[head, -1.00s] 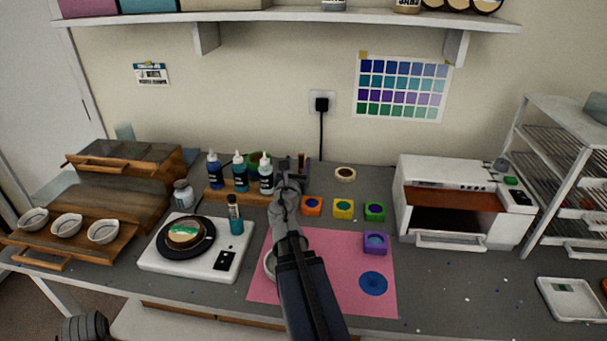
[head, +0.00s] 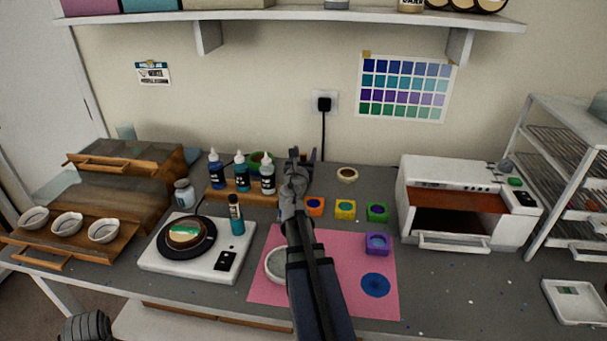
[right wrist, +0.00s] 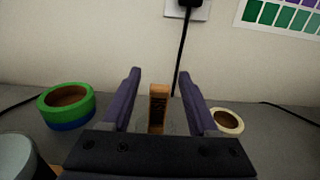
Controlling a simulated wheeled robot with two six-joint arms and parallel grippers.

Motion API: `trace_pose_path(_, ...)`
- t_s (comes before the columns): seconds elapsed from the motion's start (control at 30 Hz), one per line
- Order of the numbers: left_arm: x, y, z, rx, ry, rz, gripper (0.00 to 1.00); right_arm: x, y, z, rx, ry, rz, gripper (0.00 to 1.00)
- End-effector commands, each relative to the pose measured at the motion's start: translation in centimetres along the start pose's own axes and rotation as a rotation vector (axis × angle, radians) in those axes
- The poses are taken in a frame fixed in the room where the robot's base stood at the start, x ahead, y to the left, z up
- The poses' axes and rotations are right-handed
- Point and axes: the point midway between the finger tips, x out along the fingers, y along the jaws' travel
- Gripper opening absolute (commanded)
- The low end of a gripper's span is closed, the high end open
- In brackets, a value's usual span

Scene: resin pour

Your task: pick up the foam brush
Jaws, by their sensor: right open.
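My right gripper (head: 302,158) reaches over the worktop to the back, beside the dropper bottles. In the right wrist view its two dark fingers (right wrist: 161,100) are apart. Between them, in the picture, stands an upright wooden piece (right wrist: 158,92) with a dark lower part, which looks like the foam brush's handle. I cannot tell whether it lies fully between the fingers or just beyond them. No finger visibly touches it. In the head view my gripper hides most of that spot.
Dropper bottles (head: 241,173) stand left of my gripper, with a green tape roll (right wrist: 66,104) behind. A cream tape roll (head: 347,175) lies to the right. Small colour pots (head: 345,210) and a pink mat (head: 346,298) are in front. A white oven (head: 450,176) stands right.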

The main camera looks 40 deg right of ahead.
Motion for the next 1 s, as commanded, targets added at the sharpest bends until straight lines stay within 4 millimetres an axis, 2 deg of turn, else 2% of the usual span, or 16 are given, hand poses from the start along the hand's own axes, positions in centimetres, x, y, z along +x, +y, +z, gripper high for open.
trace_pose_path(0.03,-0.01,0.00,0.00,0.000,0.000,0.000,0.47,1.12,0.13,0.01,0.000,0.000,0.000,0.60)
trace_pose_path(0.1,-0.01,0.00,0.00,0.000,0.000,0.000,0.47,1.64,0.10,0.01,0.000,0.000,0.000,0.60)
trace_pose_path(0.33,-0.01,0.00,0.00,0.000,0.000,0.000,0.47,1.58,0.04,0.01,0.000,0.000,0.000,0.59)
trace_pose_path(0.83,-0.01,0.00,0.00,0.000,0.000,0.000,0.47,1.56,0.06,0.01,0.000,0.000,0.000,0.03)
trace_pose_path(0.87,-0.01,0.00,0.00,0.000,0.000,0.000,0.47,1.56,0.06,0.01,0.000,0.000,0.000,0.00)
trace_pose_path(1.0,-0.01,0.00,0.00,0.000,0.000,0.000,0.47,1.56,0.06,0.01,0.000,0.000,0.000,0.00)
